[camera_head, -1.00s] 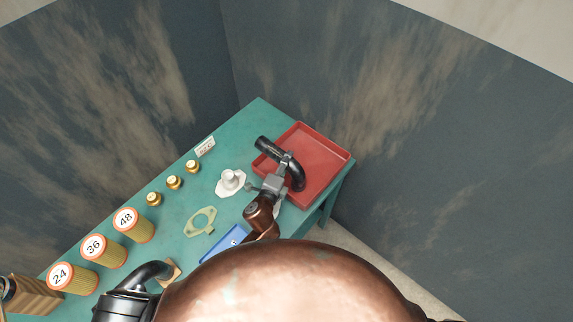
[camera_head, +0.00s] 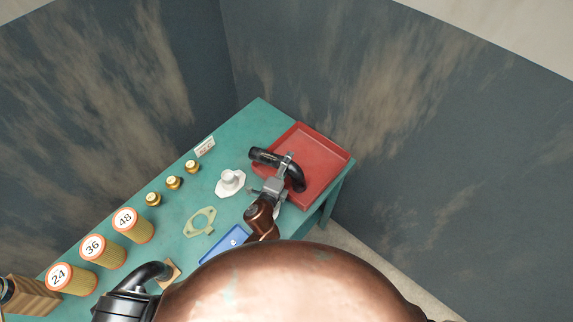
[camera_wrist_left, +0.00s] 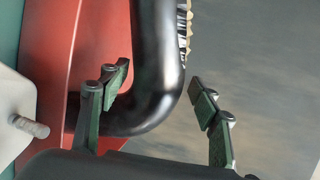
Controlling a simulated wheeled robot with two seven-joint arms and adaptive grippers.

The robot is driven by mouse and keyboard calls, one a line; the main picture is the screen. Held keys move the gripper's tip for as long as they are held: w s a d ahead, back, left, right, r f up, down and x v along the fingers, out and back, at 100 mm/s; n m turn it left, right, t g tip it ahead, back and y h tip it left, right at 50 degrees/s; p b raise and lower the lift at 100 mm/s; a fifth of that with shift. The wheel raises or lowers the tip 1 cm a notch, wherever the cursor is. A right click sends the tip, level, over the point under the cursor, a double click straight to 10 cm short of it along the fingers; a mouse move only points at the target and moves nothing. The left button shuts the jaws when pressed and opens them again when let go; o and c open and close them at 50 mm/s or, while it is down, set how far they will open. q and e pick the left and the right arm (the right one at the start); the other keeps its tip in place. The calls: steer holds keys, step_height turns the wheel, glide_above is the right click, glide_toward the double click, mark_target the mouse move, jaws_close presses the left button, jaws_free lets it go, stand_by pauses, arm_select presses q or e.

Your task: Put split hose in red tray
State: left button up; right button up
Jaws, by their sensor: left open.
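The split hose (camera_head: 268,157) is black and bent. It lies across the left part of the red tray (camera_head: 325,152), with its straight end reaching over the tray's left rim. In the left wrist view the hose (camera_wrist_left: 156,60) curves between and beyond my fingers, with a ragged pale edge along its right side. The red tray (camera_wrist_left: 95,45) shows behind it. My left gripper (camera_head: 279,172) is at the hose's bend; its fingers (camera_wrist_left: 160,88) are spread apart on either side of it. Whether the hose rests fully on the tray is unclear. My right gripper is not in view.
Brass fittings (camera_head: 173,182) and numbered filters (camera_head: 104,251) stand further left. Walls stand behind the table.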

arm_select(q)
steer(key=shift+r, duration=0.15)
steer(key=shift+s+r, duration=0.1)
steer(key=shift+s, duration=0.05)
steer(key=p+v, duration=0.3)
steer(key=v, duration=0.7)
steer(key=shift+s+a+p, duration=0.1)
steer(key=shift+s+p, duration=0.2)
steer(key=shift+s+a+r, duration=0.15)
steer(key=shift+s+r, duration=0.05)
steer(key=shift+s, duration=0.3)
steer(key=shift+f, duration=0.1)
